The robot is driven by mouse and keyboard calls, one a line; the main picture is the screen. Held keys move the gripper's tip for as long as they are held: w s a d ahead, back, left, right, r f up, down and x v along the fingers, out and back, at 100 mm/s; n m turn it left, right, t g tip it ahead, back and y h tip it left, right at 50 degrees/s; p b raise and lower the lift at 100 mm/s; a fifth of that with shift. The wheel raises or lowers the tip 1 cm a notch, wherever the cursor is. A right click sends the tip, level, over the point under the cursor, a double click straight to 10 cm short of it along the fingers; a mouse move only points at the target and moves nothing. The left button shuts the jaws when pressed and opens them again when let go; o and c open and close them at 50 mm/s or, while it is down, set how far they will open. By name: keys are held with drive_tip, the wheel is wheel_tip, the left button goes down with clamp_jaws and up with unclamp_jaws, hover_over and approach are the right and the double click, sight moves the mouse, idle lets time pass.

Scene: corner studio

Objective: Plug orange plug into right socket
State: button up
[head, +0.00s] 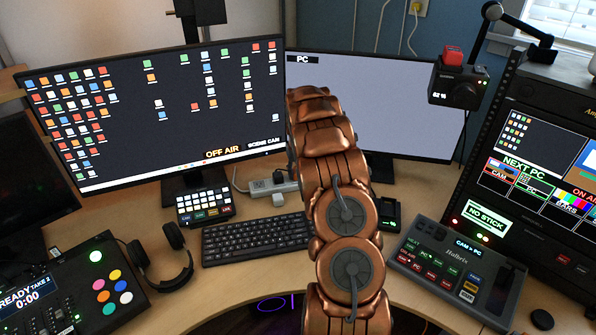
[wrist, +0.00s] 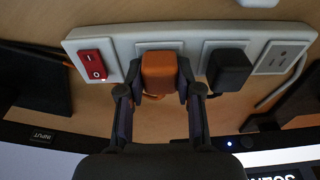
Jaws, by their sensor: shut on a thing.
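In the wrist view, my gripper (wrist: 160,92) is shut on the orange plug (wrist: 160,70), one finger on each side of it. The plug is in front of a socket of the white power strip (wrist: 125,43), between the red switch and a black plug. I cannot tell whether its pins are in that socket. The socket at the right end (wrist: 282,57) is empty in this view. The power strip also shows partly in the head view (head: 262,187), beside my arm. My gripper and the orange plug are hidden behind my arm there.
A black plug (wrist: 229,70) fills the socket beside the orange plug. A red rocker switch (wrist: 93,64) is at the strip's left end. A white cable (wrist: 290,84) runs past the right end. A monitor (head: 390,95) stands behind my arm; a keyboard (head: 256,238) lies in front.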

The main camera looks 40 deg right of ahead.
drive_tip(key=o, duration=1.1)
drive_tip(key=shift+o, duration=0.2)
wheel_tip(320, 180, up, 12)
drive_tip(key=s, duration=0.1)
drive_tip(key=shift+s+a, duration=0.3)
drive_tip(key=shift+a, duration=0.15)
drive_tip(key=shift+f, duration=0.1)
